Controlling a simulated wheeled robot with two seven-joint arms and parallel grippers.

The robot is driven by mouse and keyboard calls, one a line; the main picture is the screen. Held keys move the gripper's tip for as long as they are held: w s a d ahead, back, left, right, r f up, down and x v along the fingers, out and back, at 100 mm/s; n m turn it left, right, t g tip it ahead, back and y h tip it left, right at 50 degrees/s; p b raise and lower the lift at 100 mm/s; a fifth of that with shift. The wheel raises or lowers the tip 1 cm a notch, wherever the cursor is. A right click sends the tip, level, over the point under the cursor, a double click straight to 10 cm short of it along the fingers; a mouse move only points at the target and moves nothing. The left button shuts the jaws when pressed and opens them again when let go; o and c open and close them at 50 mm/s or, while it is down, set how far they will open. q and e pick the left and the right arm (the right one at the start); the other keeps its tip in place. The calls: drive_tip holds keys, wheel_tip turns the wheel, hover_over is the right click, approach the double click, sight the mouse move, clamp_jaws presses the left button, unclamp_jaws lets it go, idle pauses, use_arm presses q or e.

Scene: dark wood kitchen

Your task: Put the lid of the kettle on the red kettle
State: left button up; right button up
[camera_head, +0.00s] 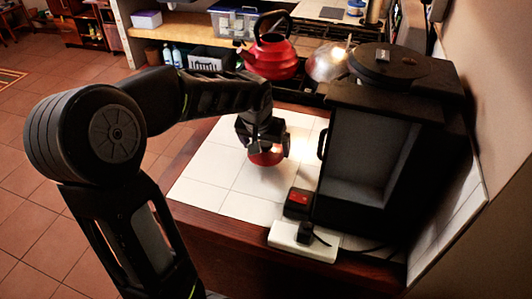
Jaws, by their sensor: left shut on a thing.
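The red kettle (271,61) stands upright at the back of the counter, with a black loop handle above it. My left gripper (266,147) points down over the white tiled counter and is shut on a red, rounded thing, which looks like the kettle lid (265,158). The gripper's fingers hide the upper part of the lid. The lid is nearer to me than the kettle and apart from it. I cannot tell whether the lid touches the tiles. My right gripper is not in view.
A black open-fronted box (372,150) stands to the right of the gripper. A shiny metal dome (326,65) is just right of the kettle. A white power strip (303,241) lies at the front edge. The white tiles (212,170) left of the gripper are clear.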

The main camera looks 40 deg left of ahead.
sight(265, 151)
use_arm(q)
drive_tip(key=shift+f, duration=1.45)
drive_tip(key=shift+f, duration=0.2)
drive_tip(key=o, duration=1.3)
drive_tip(key=shift+c, duration=0.2)
drive_tip(key=shift+r, duration=0.15)
drive_tip(key=shift+r, duration=0.2)
drive_tip(key=v, duration=1.1)
drive_tip(key=shift+s+r, duration=0.25)
drive_tip(key=shift+r, duration=0.1)
drive_tip(key=shift+d, duration=0.1)
